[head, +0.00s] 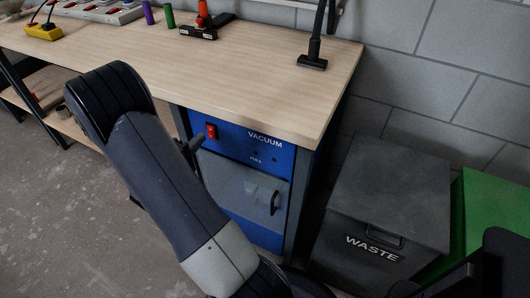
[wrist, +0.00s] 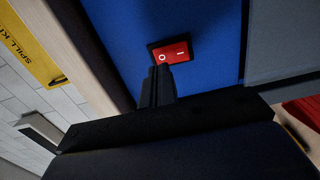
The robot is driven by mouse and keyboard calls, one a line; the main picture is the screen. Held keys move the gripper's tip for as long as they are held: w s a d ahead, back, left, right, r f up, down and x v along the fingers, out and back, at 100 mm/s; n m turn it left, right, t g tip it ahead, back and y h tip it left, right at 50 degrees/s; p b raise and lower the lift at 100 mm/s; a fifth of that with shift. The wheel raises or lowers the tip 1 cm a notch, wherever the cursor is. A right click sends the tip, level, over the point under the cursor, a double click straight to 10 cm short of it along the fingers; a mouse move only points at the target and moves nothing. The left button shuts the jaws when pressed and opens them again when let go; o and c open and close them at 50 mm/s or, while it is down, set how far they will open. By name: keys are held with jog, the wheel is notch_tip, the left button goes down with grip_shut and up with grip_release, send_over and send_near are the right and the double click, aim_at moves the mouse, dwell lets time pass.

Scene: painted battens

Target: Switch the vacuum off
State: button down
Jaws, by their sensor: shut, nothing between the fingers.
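The blue vacuum unit (head: 268,235) stands under the right end of the wooden workbench, with white VACUUM lettering on its upper panel. Its red rocker switch (head: 211,131) is at the panel's upper left. In the wrist view the switch (wrist: 170,52) carries white O and I marks, with the O end nearer my fingers. I cannot tell which end is pressed in. My gripper (wrist: 158,72) is shut and empty, its fingertips just by the O end; whether they touch is unclear. In the head view my gripper (head: 198,143) is partly hidden behind my arm.
The workbench top (head: 260,60) overhangs the unit. A grey door with a handle (head: 274,203) is below the panel. A dark WASTE bin (head: 385,190) and a green box (head: 500,205) stand to the right. Open floor (head: 70,220) lies to the left.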

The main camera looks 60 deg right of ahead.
aim_at(210, 128)
jog(key=a+b, duration=0.1)
jog(key=a, duration=0.2)
jog(key=shift+s+a, duration=0.15)
jog(key=shift+a, duration=0.25)
jog(key=shift+w+d+p, duration=0.15)
jog(key=shift+d+p, duration=0.5)
jog(key=shift+d, duration=1.1)
jog(key=shift+w+d+p, duration=0.1)
jog(key=shift+d+p, duration=0.55)
jog(key=shift+d, duration=1.1)
jog(key=shift+a, duration=0.1)
